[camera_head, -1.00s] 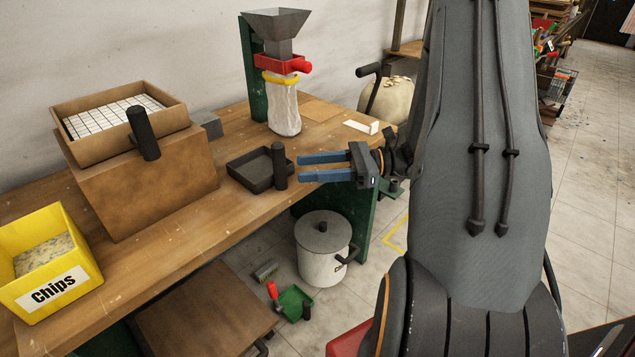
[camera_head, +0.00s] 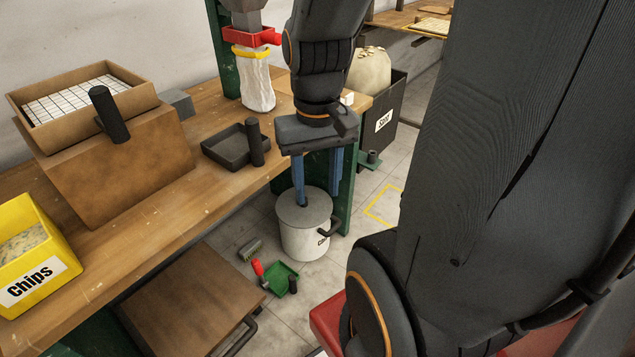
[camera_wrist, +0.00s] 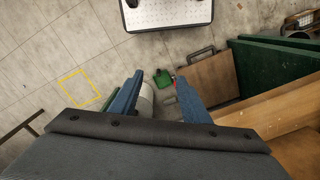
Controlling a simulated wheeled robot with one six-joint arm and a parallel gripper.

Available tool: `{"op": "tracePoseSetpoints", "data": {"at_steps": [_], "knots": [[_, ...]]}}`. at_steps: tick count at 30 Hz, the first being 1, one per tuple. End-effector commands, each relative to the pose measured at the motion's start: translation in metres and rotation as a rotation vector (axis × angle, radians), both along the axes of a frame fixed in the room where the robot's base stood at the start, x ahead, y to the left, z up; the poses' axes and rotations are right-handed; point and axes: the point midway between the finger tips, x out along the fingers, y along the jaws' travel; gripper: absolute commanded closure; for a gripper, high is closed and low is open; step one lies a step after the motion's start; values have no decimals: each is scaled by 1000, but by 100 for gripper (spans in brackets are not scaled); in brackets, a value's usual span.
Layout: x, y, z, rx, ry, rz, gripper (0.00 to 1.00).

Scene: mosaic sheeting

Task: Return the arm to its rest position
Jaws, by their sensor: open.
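My gripper (camera_head: 318,178) hangs pointing down in the head view, in front of the workbench's right end. Its two blue fingers are apart with nothing between them. In this view the fingers overlap the lidded white bin (camera_head: 304,238) on the floor; contact cannot be made out. In the wrist view my gripper (camera_wrist: 160,92) is also open and empty, with the floor below it. My arm comes down from the top of the head view and hides part of the bench's right end.
A green dustpan (camera_head: 281,279) and a brush (camera_head: 250,249) lie on the floor. Open floor (camera_wrist: 40,60) shows left in the wrist view.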

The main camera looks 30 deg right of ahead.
Motion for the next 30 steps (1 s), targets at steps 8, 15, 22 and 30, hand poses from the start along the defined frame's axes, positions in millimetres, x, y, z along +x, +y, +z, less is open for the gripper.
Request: {"op": "tracePoseSetpoints", "data": {"at_steps": [8, 15, 22, 30], "knots": [[1, -2, 2, -18, -17, 28, 57], [1, 13, 14, -14, -17, 73, 57], [0, 54, 38, -8, -18, 197, 57], [0, 70, 43, -5, -20, 244, 57]]}}
